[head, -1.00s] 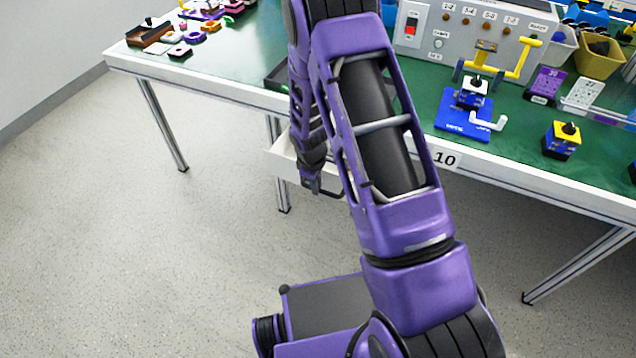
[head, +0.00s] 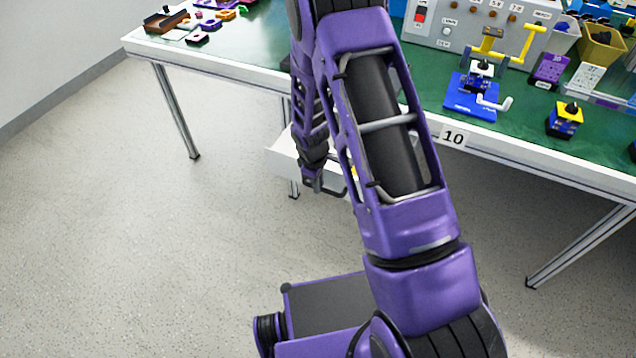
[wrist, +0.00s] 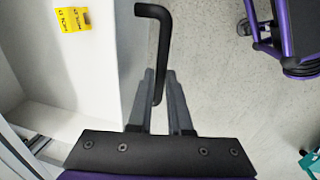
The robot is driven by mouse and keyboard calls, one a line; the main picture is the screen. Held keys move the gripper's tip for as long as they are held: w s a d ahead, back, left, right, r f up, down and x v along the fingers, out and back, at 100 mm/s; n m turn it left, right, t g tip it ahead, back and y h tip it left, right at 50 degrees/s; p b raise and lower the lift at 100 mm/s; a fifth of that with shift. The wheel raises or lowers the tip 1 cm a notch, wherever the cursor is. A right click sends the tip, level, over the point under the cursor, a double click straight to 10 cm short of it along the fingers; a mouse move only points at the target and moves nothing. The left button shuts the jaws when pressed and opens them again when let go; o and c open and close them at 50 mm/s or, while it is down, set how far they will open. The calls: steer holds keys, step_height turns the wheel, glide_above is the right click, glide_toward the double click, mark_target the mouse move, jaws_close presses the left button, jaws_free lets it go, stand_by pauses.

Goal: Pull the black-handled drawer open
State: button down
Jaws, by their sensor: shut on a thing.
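The drawer (head: 285,160) is white and stands out from under the table's front edge in the head view, partly hidden behind my arm. Its white front and inside also show at the left in the wrist view (wrist: 110,60). The black bar handle (wrist: 155,45) runs down between my fingers in the wrist view. My gripper (wrist: 160,100) is shut on the handle. In the head view my gripper (head: 325,185) is at the drawer front, small and partly hidden by my arm. A yellow label or block (wrist: 72,19) lies inside the drawer.
The green-topped table (head: 400,110) above holds a grey switch panel (head: 470,22), a blue base with a crank (head: 475,95) and a yellow-blue block (head: 565,118). Table legs (head: 178,110) stand on the speckled floor. The floor in front of the drawer is clear.

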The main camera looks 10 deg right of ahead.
steer(key=c, duration=0.8)
jaws_free()
steer(key=shift+c, duration=0.2)
step_height(320, 180, up, 17)
steer(key=s+a+p, duration=0.1)
steer(key=s+p, duration=0.1)
steer(key=p, duration=0.1)
steer(key=shift+s+a, duration=0.3)
steer(key=shift+a, duration=0.1)
steer(key=shift+r, duration=0.1)
